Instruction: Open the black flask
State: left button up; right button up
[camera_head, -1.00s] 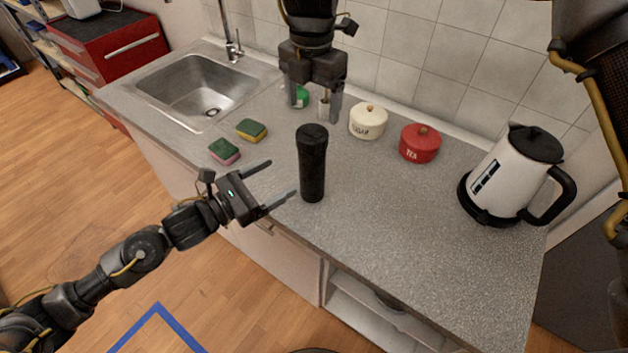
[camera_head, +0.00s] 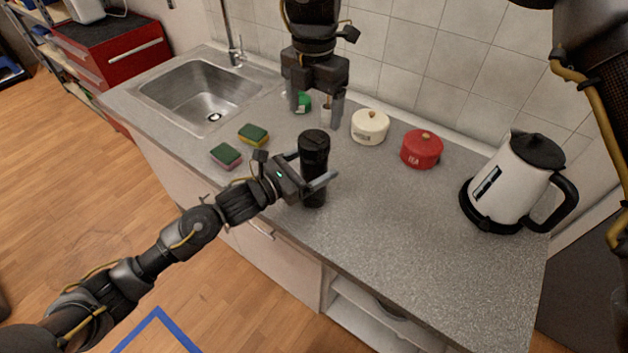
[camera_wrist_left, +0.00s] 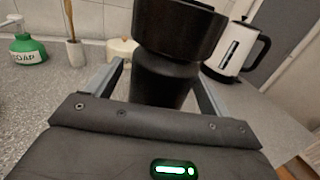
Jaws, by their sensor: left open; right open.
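The black flask (camera_head: 314,150) stands upright on the grey counter, with its lid on top. My left gripper (camera_head: 314,168) is open, with its fingers on either side of the flask body. In the left wrist view the flask (camera_wrist_left: 165,85) rises between the two open fingers (camera_wrist_left: 165,80), below its wider top. I cannot tell whether the fingers touch it. My right gripper (camera_head: 317,108) is open and empty, pointing down above and behind the flask.
A cream pot (camera_head: 369,128), a red tea pot (camera_head: 421,150) and a white kettle (camera_head: 512,182) stand to the right. Two sponges (camera_head: 226,156) (camera_head: 253,134) and a sink (camera_head: 203,95) are at the left. The counter's front right (camera_head: 420,240) is clear.

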aim_at(314, 139)
pick_arm(q)
jog(key=shift+c, duration=0.3)
jog(key=c, duration=1.7)
pick_arm(e)
jog(key=shift+f, duration=0.1)
pick_arm(q)
grip_shut()
pick_arm(e)
jog(key=shift+s+a+f+m+g+y, duration=0.15)
jog(key=shift+s+a+f, duration=0.15)
jog(key=shift+a, duration=0.1)
jog(key=shift+s+a+f+m+g+y, duration=0.15)
jog(key=shift+a+f, duration=0.15)
jog(key=shift+a, duration=0.1)
jog(key=m, duration=0.4)
jog(key=shift+a, duration=0.25)
jog(key=m, duration=0.3)
jog(key=shift+d+r, duration=0.1)
jog(key=shift+r, duration=0.1)
jog(key=m, duration=0.4)
jog(key=shift+w+d+r+m, duration=0.2)
jog(key=shift+d+r+m, duration=0.1)
jog(key=shift+d+m, duration=0.1)
jog(key=m, duration=0.3)
jog(key=shift+w+d+r+m, duration=0.2)
jog(key=shift+d+m, duration=0.1)
jog(key=shift+d, duration=0.1)
jog(key=shift+d+m, duration=0.15)
jog(key=shift+m, duration=0.85)
jog(key=shift+f, duration=4)
